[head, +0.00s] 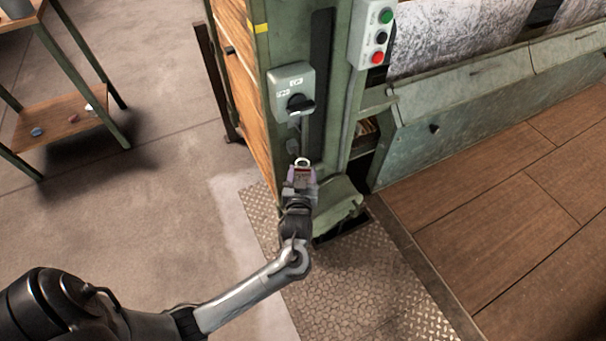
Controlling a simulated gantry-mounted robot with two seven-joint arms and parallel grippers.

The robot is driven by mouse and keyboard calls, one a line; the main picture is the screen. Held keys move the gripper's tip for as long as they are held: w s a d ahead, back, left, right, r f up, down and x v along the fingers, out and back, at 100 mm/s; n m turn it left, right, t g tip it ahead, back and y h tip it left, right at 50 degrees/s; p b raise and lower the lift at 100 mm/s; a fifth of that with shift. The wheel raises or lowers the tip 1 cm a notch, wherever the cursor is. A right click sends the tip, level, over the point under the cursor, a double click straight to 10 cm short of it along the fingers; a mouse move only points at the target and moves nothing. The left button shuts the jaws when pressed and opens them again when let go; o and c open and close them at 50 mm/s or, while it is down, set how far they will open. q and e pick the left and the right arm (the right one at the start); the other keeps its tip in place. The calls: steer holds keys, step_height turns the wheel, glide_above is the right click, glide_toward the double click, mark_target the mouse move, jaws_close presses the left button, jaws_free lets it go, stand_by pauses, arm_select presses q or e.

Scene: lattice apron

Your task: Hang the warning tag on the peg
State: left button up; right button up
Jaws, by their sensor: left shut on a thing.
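My left gripper (300,188) is shut on the warning tag (304,174), a small purple and red piece with a pale ring at its top end. The gripper's fingers hide part of the tag. The tag is in front of the green machine post, below a grey switch box (292,90) with a black rotary knob. The ring appears free, with nothing seen through it. I cannot make out a clear peg. A small dark stub (434,129) sticks out of the green panel to the right, and another (229,50) shows on the wooden side. My right gripper is not in view.
A wood-topped shelf unit (62,125) stands at left. A patterned metal plate (350,275) lies below the gripper. Open floor lies to the left.

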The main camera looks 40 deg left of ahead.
arm_select(q)
steer(key=shift+w+a, duration=0.1)
steer(key=shift+a, duration=0.15)
steer(key=shift+w+a, duration=0.35)
steer(key=shift+a, duration=0.45)
steer(key=shift+w+a, duration=0.15)
steer(key=shift+a, duration=0.25)
steer(key=shift+a+f, duration=0.1)
steer(key=shift+f, duration=0.05)
stand_by(0.6)
steer(key=shift+w+a+f, duration=0.1)
steer(key=shift+f, duration=0.2)
stand_by(0.6)
steer(key=o, duration=1.1)
steer(key=shift+p, duration=0.3)
